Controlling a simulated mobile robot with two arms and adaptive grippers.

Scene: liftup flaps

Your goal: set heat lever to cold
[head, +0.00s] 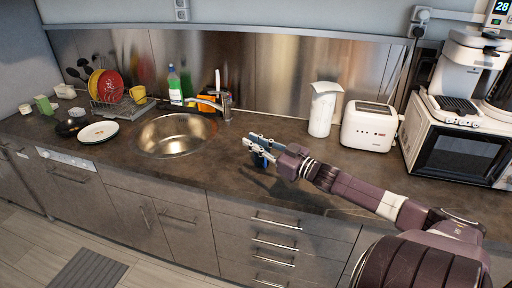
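The sink tap (225,104) is a metal faucet standing at the back right edge of the round sink (174,136). Its lever is too small to make out, so I cannot tell its setting. My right gripper (249,143) is over the counter, to the right of and nearer than the tap, and apart from it. Its fingers look spread, with nothing between them. My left gripper is not in view.
Soap bottles (175,86) stand behind the sink. A dish rack with plates (107,88) is at the left. A white jug (321,108), a toaster (369,126) and a microwave (456,147) stand at the right. The counter (225,165) between sink and gripper is clear.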

